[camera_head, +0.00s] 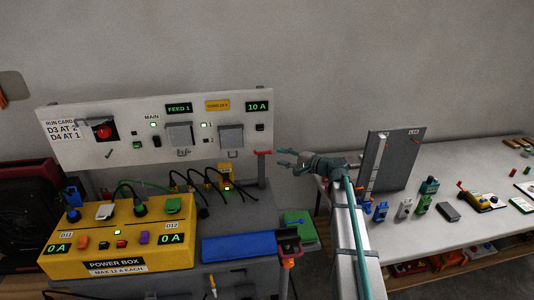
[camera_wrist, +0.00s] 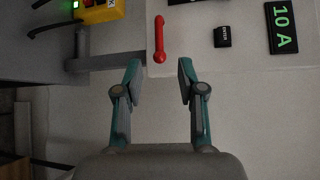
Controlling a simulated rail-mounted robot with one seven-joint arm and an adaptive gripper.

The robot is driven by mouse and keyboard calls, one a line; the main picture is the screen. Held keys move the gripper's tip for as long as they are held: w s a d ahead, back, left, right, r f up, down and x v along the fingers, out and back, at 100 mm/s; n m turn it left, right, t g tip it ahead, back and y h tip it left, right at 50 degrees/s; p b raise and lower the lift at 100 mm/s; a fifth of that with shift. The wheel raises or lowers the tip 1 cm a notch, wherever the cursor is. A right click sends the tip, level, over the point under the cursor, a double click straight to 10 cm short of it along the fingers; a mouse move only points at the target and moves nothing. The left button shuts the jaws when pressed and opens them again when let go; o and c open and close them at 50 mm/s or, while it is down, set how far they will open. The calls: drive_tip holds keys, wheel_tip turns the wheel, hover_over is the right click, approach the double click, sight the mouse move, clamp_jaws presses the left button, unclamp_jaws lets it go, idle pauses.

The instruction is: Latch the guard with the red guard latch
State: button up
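The red guard latch (camera_head: 263,153) is a small red bar at the lower right corner of the white panel. In the wrist view it is a red handle (camera_wrist: 159,40) with rounded ends, beside the panel's edge. My gripper (camera_head: 282,158) is just right of the latch in the head view, pointing left. In the wrist view my gripper (camera_wrist: 159,68) is open and empty, with the latch ahead of the gap and apart from both fingers. Grey covers (camera_head: 180,135) and (camera_head: 231,135) are on the panel; I cannot tell which part is the guard.
The white panel (camera_head: 90,150) carries lit displays, switches and a red button (camera_head: 103,131). Below it are a yellow power box (camera_head: 117,250) with cables and a blue tray (camera_head: 238,247). A grey upright board (camera_head: 400,160) and several small parts stand on the right table (camera_head: 460,160).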

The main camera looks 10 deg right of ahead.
sight(268, 153)
drive_tip(key=p+x, duration=0.3)
drive_tip(key=x, duration=0.5)
drive_tip(key=shift+w+a+f, duration=0.1)
drive_tip(key=shift+w+a, duration=0.1)
drive_tip(key=shift+w, duration=0.05)
clamp_jaws()
